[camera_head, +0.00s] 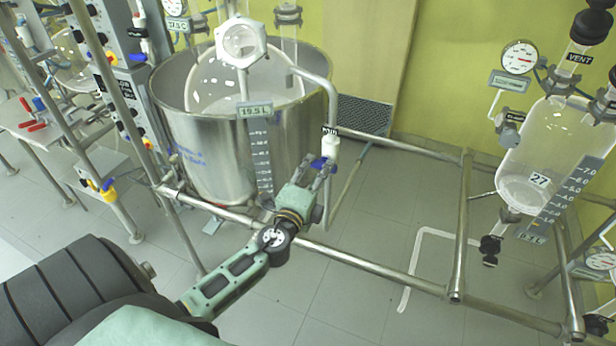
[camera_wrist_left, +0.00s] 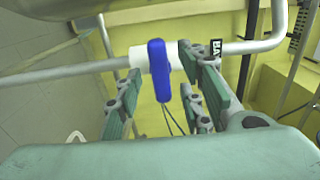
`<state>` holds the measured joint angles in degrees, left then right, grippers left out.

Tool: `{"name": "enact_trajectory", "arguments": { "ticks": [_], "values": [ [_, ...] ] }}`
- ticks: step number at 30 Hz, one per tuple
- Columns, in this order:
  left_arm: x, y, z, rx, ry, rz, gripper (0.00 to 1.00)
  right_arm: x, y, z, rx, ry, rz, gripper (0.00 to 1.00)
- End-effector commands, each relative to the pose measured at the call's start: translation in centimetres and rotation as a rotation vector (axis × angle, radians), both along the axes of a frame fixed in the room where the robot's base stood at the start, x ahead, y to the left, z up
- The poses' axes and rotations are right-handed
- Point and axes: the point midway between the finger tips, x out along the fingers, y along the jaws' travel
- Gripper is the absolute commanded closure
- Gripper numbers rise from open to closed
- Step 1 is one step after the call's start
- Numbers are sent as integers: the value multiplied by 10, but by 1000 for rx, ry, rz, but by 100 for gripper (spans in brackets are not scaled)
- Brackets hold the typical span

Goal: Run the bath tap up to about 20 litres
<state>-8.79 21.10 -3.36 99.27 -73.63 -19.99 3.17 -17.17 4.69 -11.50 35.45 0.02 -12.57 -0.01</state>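The bath tap has a white body (camera_head: 331,147) and a blue handle (camera_head: 318,163) on a grey pipe beside the steel bath (camera_head: 215,150). A display (camera_head: 254,110) above the bath's level scale (camera_head: 262,160) reads 19.5 L. My left gripper (camera_head: 313,174) is just below the tap, with its fingers apart. In the left wrist view the blue handle (camera_wrist_left: 158,70) hangs down from the white body (camera_wrist_left: 146,60). It lies between the spread fingers (camera_wrist_left: 160,88), with gaps visible on both sides. My right gripper is out of view.
A tube frame rail (camera_head: 370,265) runs in front of the bath and under my left arm. A glass vessel labelled 27 (camera_head: 550,150) hangs at the right. A rack with valves (camera_head: 110,60) stands at the left. Floor between the frames is clear.

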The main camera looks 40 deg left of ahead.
Motion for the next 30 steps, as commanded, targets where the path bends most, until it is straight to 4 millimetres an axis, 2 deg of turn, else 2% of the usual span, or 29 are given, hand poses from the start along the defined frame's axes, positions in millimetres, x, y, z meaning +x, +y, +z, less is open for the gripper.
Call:
{"name": "enact_trajectory", "arguments": {
  "ticks": [6,13,18,30],
  "values": [
    [-48,-11,-1,-2,4,1,64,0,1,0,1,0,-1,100],
    [-86,-20,0,0,2,2,64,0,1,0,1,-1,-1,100],
    [-98,-23,1,0,-1,2,64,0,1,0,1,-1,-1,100],
    [-99,-23,1,0,-2,2,64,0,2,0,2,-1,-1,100]
  ]
}}
